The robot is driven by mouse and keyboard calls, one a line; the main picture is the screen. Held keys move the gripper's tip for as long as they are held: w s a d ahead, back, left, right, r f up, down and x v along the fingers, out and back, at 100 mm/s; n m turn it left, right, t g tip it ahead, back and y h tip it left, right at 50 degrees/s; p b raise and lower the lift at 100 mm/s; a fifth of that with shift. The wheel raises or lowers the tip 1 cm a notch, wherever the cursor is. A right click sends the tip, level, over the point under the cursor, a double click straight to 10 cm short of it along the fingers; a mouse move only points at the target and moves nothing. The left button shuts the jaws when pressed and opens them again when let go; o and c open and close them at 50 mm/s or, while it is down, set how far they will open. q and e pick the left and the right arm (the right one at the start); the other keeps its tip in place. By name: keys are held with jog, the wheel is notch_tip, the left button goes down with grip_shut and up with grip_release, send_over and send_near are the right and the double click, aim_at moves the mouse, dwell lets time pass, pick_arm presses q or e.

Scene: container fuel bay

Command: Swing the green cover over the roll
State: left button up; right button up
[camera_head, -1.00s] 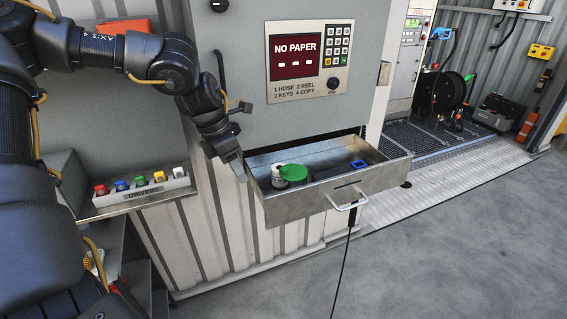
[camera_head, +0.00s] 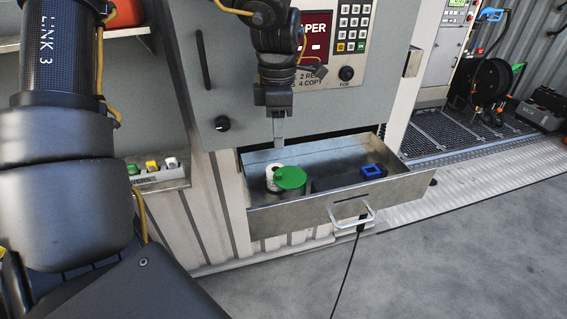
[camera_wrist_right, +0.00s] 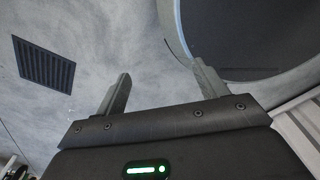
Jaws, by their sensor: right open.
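The green cover (camera_head: 291,178) is a round disc in the open metal drawer (camera_head: 312,215). It lies to the right of the white paper roll (camera_head: 271,180) and overlaps its right edge in the picture; most of the roll's top shows. My left gripper (camera_head: 278,138) points down above the back left of the drawer, over the roll and apart from the cover. My right gripper (camera_wrist_right: 158,88) shows in the right wrist view, open and empty, away from the drawer.
A dark box with a blue square part (camera_head: 372,171) lies in the drawer's right half. A panel with a keypad and screen (camera_head: 317,35) is behind my left gripper.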

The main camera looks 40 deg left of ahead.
aim_at(277, 173)
pick_arm(q)
jog(key=shift+s+a+f, duration=0.1)
jog(key=shift+s+f, duration=0.05)
jog(key=shift+f, duration=0.45)
jog(key=shift+s+f, duration=0.15)
jog(key=shift+f, duration=0.45)
jog(key=f+p, duration=0.1)
jog(key=f, duration=0.2)
jog(key=f+p, duration=0.1)
jog(key=f, duration=0.3)
jog(key=shift+w, duration=0.2)
jog(key=shift+f+p, duration=0.3)
jog(key=shift+f, duration=0.15)
jog(key=c, duration=0.7)
grip_shut()
pick_arm(e)
jog(key=r, duration=0.2)
jog(key=shift+w+d+r, duration=0.1)
jog(key=shift+d+r, duration=0.1)
jog(key=shift+r, duration=0.2)
